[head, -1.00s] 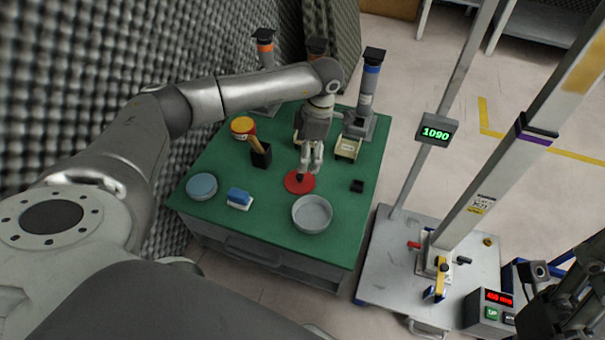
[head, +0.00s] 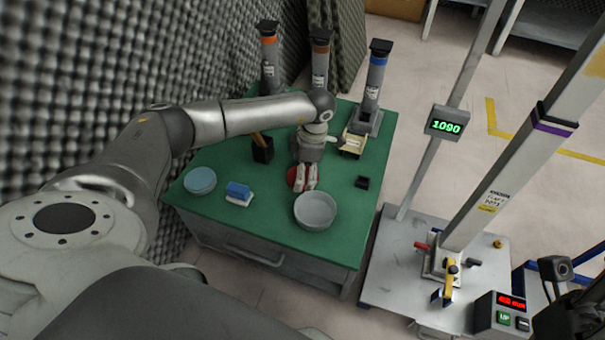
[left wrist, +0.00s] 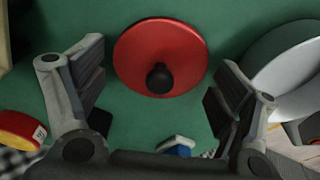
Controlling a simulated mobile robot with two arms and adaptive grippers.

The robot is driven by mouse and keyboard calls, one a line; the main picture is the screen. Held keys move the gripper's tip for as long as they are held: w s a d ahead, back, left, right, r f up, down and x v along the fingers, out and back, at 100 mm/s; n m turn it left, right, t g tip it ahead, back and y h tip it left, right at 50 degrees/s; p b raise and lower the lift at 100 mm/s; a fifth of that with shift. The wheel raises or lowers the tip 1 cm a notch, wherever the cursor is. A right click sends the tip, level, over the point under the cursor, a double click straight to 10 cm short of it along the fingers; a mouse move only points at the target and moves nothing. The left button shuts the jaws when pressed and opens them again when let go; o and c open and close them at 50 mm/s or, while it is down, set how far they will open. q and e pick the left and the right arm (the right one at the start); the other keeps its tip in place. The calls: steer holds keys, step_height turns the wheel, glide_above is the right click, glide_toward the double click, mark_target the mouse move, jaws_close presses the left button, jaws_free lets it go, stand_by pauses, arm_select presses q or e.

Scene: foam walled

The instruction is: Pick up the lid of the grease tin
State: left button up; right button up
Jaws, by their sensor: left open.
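The red round lid (head: 292,178) with a black knob lies flat on the green table top, partly hidden by my gripper in the head view. In the left wrist view the whole red lid (left wrist: 135,57) shows, knob slightly below its centre. My left gripper (head: 307,186) points down over the lid. In the left wrist view my left gripper (left wrist: 160,85) is open and empty, a finger on each side of the knob. Whether the fingers touch the lid cannot be told. A grey open round tin (head: 316,222) stands just right of the lid.
A red-and-yellow tin (left wrist: 20,130) shows at the wrist view's left. Posts stand at the back.

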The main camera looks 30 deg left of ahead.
arm_select(q)
steer(key=shift+c, duration=0.3)
steer(key=shift+r, duration=0.1)
steer(key=c, duration=1.2)
steer(key=shift+s, duration=0.15)
steer(key=c, duration=0.6)
